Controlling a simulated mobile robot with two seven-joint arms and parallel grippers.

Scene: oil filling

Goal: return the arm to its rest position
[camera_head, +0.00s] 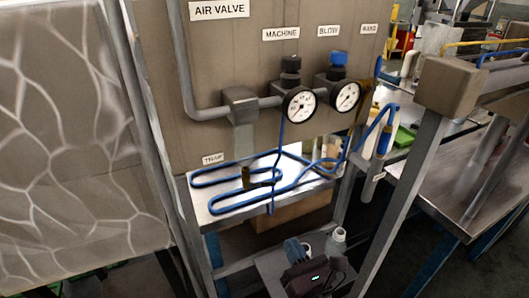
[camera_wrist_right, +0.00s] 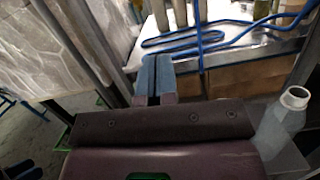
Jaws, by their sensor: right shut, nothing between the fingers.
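My right gripper (camera_head: 296,247) shows at the bottom middle of the head view, low in front of the metal frame. In the right wrist view its two blue-tipped fingers (camera_wrist_right: 153,76) lie side by side, shut with nothing between them. It is below the shelf with the blue hose and apart from it. My left gripper does not show in the head view.
A pale open-necked bottle (camera_head: 338,238) stands close right of my right gripper; it also shows in the wrist view (camera_wrist_right: 284,122). A coiled blue hose (camera_head: 240,196) lies on the shelf above. A panel (camera_head: 240,60) with gauges stands behind. Metal posts (camera_head: 400,190) flank the space.

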